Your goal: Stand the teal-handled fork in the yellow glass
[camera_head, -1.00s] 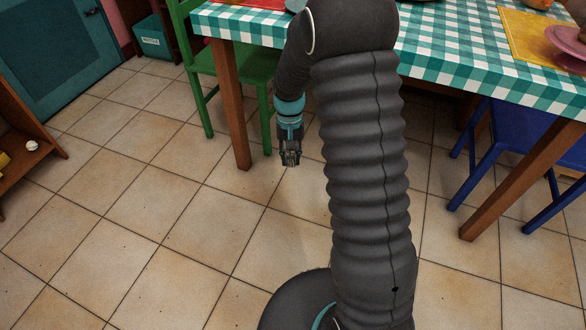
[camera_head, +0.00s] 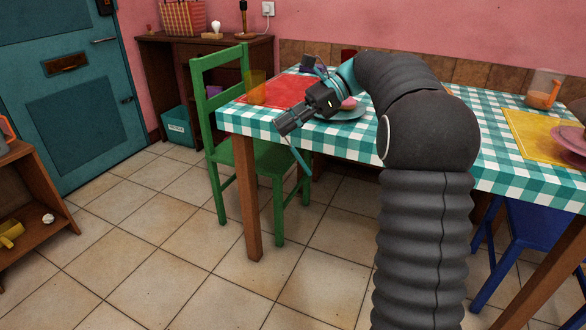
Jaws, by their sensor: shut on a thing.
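The yellow glass (camera_head: 256,88) stands upright near the left end of the table, at the edge of a red placemat. My gripper (camera_head: 281,129) is at the table's front edge, right of and nearer than the glass. It points down and left. It is shut on the teal-handled fork (camera_head: 302,162), whose thin teal handle slants down below the jaws in front of the table edge. The fork's tines are not clear to see. The fork and the glass are apart.
A green chair (camera_head: 222,140) stands at the table's left end. A yellow placemat (camera_head: 525,130), a pink plate and a jar (camera_head: 543,88) are at the right. Floor at left is free.

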